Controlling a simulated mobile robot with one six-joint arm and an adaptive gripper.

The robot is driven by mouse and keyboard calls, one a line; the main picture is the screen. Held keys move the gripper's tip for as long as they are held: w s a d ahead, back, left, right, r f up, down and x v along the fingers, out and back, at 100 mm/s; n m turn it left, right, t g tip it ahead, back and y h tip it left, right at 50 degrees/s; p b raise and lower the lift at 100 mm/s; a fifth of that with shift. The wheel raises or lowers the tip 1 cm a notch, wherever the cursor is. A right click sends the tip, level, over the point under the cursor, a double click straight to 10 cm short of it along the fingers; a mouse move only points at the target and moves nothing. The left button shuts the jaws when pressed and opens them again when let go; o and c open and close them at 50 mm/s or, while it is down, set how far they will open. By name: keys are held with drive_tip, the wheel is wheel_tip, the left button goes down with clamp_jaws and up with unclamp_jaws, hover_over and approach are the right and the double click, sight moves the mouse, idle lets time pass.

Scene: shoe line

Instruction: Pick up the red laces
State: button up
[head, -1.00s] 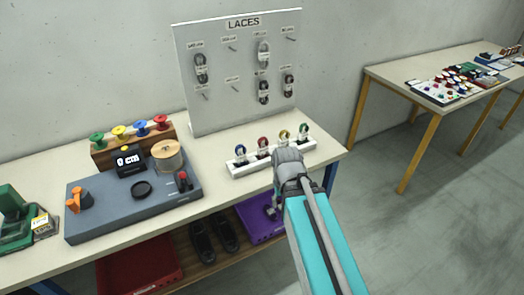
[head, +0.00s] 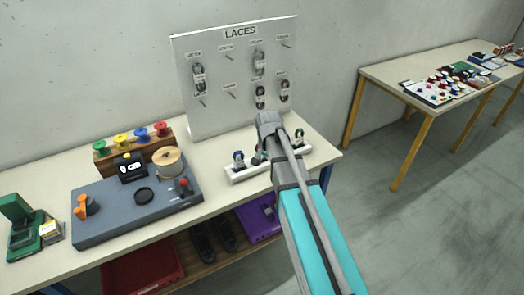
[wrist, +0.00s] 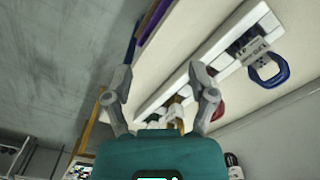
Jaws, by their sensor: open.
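The red laces (wrist: 219,109) show in the wrist view as a small red loop, partly hidden behind the right finger of my gripper (wrist: 160,72). They are on a white rack (wrist: 220,50), between the blue laces (wrist: 268,72) and the yellow laces (wrist: 175,112). My gripper is open, its fingers spread wide with nothing seen held between them. In the head view, my gripper is over the middle of the rack (head: 243,173) and hides most of the red and yellow laces. The blue laces (head: 238,158) and green laces (head: 299,136) stay visible at either side.
A white LACES board (head: 240,80) with hanging laces stands right behind the rack. A grey device (head: 135,200) and coloured spools (head: 122,140) are to the left. A purple bin (head: 258,222) and a red bin (head: 145,268) sit below. A second table (head: 440,70) is at right.

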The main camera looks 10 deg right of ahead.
drive_tip(key=w+r+m+p, duration=0.2)
drive_tip(key=w+r+m, duration=0.1)
drive_tip(key=w, duration=0.4)
drive_tip(key=w+r+m+p, duration=0.3)
drive_tip(key=w+m, duration=0.1)
drive_tip(key=w, duration=0.4)
drive_tip(key=shift+r, duration=0.4)
drive_tip(key=shift+f, duration=0.15)
wheel_tip(320, 180, down, 8)
drive_tip(key=b, duration=0.8)
drive_tip(key=shift+f, duration=0.2)
drive_tip(key=shift+f, duration=0.15)
wheel_tip(320, 180, down, 5)
drive_tip(key=b, duration=0.5)
drive_tip(key=shift+s, duration=0.1)
clamp_jaws()
